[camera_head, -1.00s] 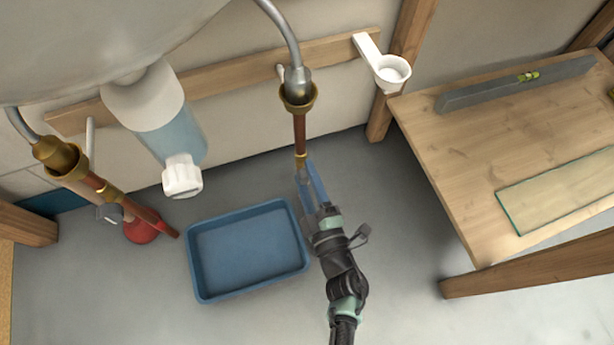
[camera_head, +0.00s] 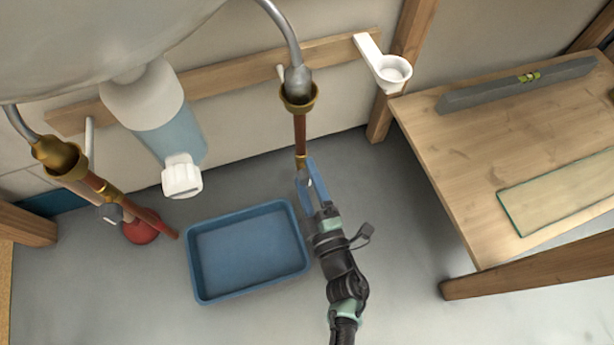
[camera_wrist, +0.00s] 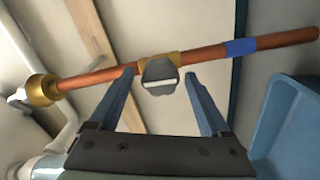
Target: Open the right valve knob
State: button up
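The right valve knob (camera_wrist: 160,76) is a small grey and white handle on a brass fitting of the right copper pipe. In the wrist view it sits between the tips of my gripper (camera_wrist: 160,80), with gaps on both sides. The gripper's two blue fingers are open and nothing is held. In the head view my gripper (camera_head: 308,178) reaches up to the lower part of the right copper pipe (camera_head: 300,135), where the fingers mostly hide the knob. The left valve knob (camera_head: 110,213) is grey, on the left pipe.
A blue tray (camera_head: 190,262) lies on the floor left of my arm. A wooden table (camera_head: 480,150) with a level (camera_head: 515,84) stands at the right. A red plunger-like object (camera_head: 140,231) is at the left.

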jog(key=p+v, duration=0.5)
jog(key=v, duration=0.8)
dwell(0.4)
